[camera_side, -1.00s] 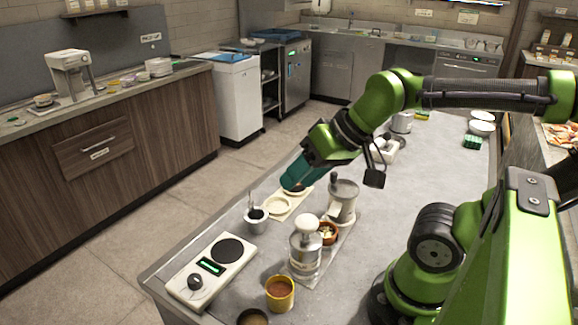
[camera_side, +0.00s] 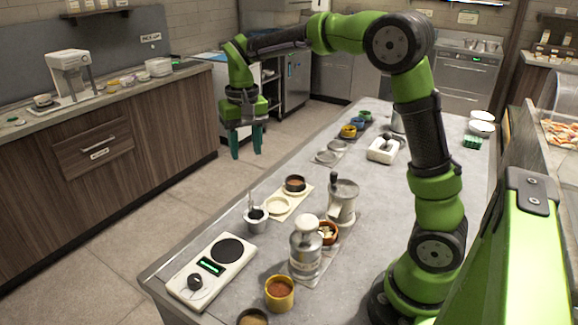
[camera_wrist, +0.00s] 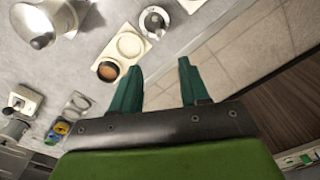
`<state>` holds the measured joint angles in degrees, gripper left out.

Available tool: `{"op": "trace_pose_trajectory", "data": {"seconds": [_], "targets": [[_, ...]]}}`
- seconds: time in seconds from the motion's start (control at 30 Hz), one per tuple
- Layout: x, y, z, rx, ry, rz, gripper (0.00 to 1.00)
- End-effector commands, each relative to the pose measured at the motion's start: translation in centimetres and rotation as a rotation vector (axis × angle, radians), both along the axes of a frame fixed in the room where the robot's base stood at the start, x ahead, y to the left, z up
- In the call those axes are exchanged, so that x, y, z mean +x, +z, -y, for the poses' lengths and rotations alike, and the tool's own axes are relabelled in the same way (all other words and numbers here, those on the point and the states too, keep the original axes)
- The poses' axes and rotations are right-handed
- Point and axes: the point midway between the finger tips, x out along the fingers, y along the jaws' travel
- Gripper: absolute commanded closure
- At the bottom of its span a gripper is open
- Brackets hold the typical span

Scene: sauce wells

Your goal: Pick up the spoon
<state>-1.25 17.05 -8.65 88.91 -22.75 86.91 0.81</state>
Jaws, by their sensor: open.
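A small white-grey cup (camera_side: 256,226) with dark contents stands near the table's left edge in the side view. A thin upright handle (camera_side: 251,200), seemingly the spoon's, sticks up out of it. The cup also shows at the top of the wrist view (camera_wrist: 153,22), where the spoon is too small to make out clearly. My gripper (camera_side: 246,150) points down, open and empty, above and beyond the table's left edge, apart from the cup. Its teal fingers also show spread in the wrist view (camera_wrist: 160,68).
Beside the cup lies a cream board (camera_side: 290,210) with a brown-filled bowl (camera_side: 295,184). A scale (camera_side: 212,268), a grinder (camera_side: 343,202), a metal dispenser (camera_side: 305,248) and a yellow cup (camera_side: 280,293) stand nearby. Open floor lies left of the table.

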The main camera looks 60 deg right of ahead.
Motion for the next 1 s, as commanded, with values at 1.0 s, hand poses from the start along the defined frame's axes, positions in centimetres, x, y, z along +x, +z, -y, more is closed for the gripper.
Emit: {"op": "trace_pose_trajectory", "data": {"seconds": [1.0], "targets": [[-0.3, -12.1, -0.1, 0.004, -0.036, -0.024, 0.55]]}}
